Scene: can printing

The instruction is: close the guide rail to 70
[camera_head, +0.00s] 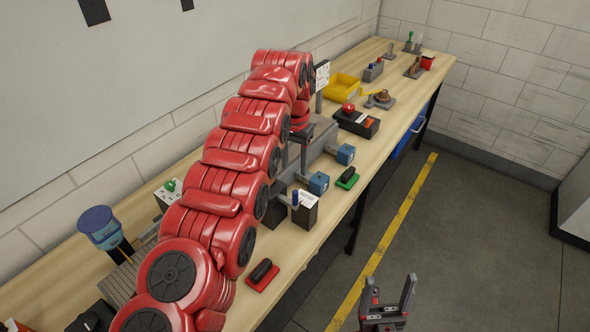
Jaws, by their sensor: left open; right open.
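The conveyor's guide rail (316,148) is a grey bar along the front side of the conveyor on the bench, partly hidden behind my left arm. Blue blocks stand on short rods in front of it, one at the right (346,154) and one nearer (319,183). My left gripper (304,133) is above the conveyor close to the rail, pointing down; its fingers are small and partly hidden. I cannot tell whether it touches the rail. My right gripper (389,292) is open and empty over the floor, away from the bench. The 70 mark is not readable.
A red button box (357,122), yellow bin (343,87) and small tools stand farther along the bench. A green pad (347,178), red pad (262,275) and dark box with a white top (304,210) lie along the front edge. A blue cup (100,227) stands left.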

